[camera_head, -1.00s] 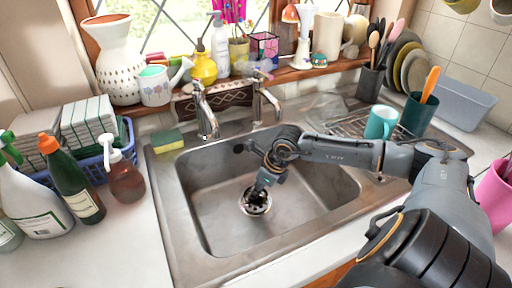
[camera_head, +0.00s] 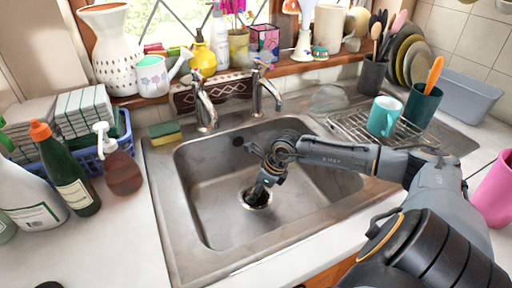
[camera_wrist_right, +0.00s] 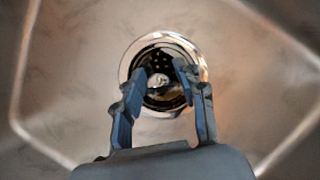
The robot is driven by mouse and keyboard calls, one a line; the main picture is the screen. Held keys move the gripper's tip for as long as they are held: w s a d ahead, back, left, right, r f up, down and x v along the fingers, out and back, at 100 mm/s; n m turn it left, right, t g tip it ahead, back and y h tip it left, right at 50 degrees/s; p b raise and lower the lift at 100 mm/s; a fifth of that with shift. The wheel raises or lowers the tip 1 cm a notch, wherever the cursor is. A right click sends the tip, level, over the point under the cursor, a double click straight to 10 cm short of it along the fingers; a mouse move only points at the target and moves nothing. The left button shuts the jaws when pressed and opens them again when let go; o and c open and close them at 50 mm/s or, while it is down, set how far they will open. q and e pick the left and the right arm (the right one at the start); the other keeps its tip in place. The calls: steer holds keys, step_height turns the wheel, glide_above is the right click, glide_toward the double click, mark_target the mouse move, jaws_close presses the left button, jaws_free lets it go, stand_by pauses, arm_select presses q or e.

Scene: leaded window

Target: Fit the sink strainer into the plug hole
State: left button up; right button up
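The plug hole (camera_head: 246,201) is in the floor of the steel sink (camera_head: 215,215), and its bright round rim (camera_wrist_right: 203,69) fills the middle of the right wrist view. Inside the rim is the metal sink strainer (camera_wrist_right: 158,62), with small dark holes and a pale knob-like middle. It seems to lie in the plug hole; I cannot tell whether it is fully seated. My right gripper (camera_head: 262,190) points down into the hole. In the right wrist view its fingers (camera_wrist_right: 162,72) are apart, one on each side of the strainer's middle. My left gripper is not in view.
Two taps (camera_head: 204,105) stand behind the sink. A yellow-green sponge (camera_head: 165,133) lies at the sink's back left corner. Bottles and a blue basket (camera_head: 85,158) crowd the left counter. A drying rack with a turquoise mug (camera_head: 384,116) is at the right.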

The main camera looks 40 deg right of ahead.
steer(key=shift+s+r, duration=0.1)
steer(key=shift+r, duration=0.3)
steer(key=v, duration=1.1)
steer(key=shift+r, duration=0.25)
steer(key=shift+s, duration=0.1)
